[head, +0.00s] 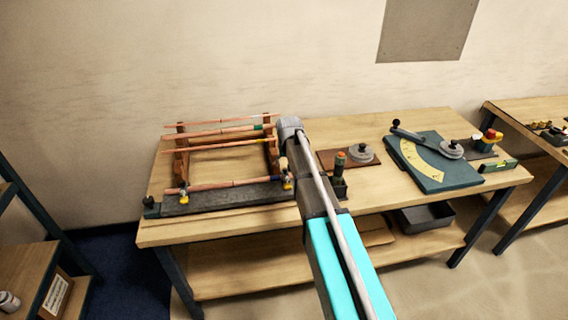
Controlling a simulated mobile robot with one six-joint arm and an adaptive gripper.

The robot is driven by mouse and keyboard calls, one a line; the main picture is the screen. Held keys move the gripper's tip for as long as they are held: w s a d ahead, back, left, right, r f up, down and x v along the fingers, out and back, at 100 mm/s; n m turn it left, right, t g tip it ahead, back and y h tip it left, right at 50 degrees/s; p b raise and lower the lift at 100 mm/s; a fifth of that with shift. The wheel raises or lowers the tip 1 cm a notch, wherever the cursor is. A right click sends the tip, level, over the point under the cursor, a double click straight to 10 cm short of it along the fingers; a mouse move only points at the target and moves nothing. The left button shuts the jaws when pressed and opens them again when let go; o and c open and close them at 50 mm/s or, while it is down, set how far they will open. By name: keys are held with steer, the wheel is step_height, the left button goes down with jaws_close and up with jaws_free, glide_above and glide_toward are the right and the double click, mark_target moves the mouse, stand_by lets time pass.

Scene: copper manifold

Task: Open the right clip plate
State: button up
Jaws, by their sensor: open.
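The copper manifold fixture stands on the left half of the workbench. Its front rail (225,196) is dark and carries a copper pipe (225,184) along its top. A small yellow piece, apparently the right clip plate (288,185), sits at the rail's right end, close beside my arm. Whether it is shut or open is too small to tell. A similar yellow piece, apparently the left clip plate (183,197), is at the rail's left end. My arm reaches up from the lower right past the fixture's right side. My gripper cannot be made out; the arm hides that area.
Wooden uprights (181,160) hold more copper pipes behind the rail.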

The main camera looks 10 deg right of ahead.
mark_target(285, 168)
steer(key=shift+b+x, duration=2.05)
steer(key=shift+x, duration=0.5)
jaws_close()
steer(key=shift+w+r+g+p, duration=0.4)
steer(key=shift+w+g+p, duration=0.2)
steer(key=shift+w, duration=0.2)
steer(key=shift+w+r+g, duration=0.1)
steer(key=shift+w+g, duration=0.7)
steer(key=shift+w, duration=0.15)
